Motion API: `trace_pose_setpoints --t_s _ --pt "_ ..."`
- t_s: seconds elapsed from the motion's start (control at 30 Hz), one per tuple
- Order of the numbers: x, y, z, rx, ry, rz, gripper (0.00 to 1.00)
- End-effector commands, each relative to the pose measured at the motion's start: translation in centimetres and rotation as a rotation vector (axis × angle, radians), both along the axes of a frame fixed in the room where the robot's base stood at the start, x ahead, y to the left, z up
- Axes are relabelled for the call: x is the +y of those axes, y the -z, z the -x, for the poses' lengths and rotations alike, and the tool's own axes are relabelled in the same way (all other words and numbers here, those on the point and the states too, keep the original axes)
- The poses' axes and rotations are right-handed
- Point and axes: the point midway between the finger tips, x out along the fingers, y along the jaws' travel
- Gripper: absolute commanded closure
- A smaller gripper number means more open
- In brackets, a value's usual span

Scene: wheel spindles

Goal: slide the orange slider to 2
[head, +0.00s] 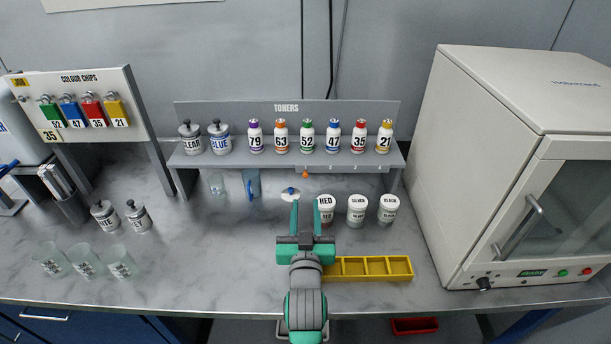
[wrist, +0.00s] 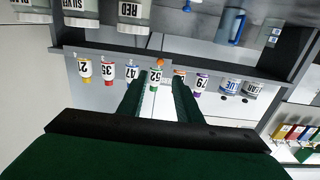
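The orange slider (head: 305,174) sits on the front edge of the toner shelf (head: 240,161), below the toner bottle marked 52. It is at the left end of a row of small marks, left of the 2 mark (head: 355,168). The orange slider also shows in the upside-down wrist view (wrist: 159,62), beyond my fingertips. My gripper (head: 305,205) is in front of the shelf, pointing towards the slider. Its two green fingers are apart and nothing is between them; in the wrist view the gap (wrist: 156,95) frames the 52 bottle behind. The gripper appears apart from the slider.
Several toner bottles (head: 307,136) stand on the shelf. White jars (head: 356,210) stand on the bench right of my fingers. A white disc with a blue knob (head: 290,194) lies left. A yellow tray (head: 368,268) is in front; a large white cabinet (head: 500,120) stands right.

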Motion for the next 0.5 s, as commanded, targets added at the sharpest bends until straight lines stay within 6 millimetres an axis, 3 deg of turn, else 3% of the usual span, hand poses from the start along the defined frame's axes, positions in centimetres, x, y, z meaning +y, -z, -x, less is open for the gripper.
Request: trace_pose_setpoints --t_s 0.17,0.5 --pt "0.0 -0.1 -1.4 0.000 -0.001 0.002 0.68" --pt "0.1 -0.2 -7.2 -0.001 -0.002 0.002 0.68"
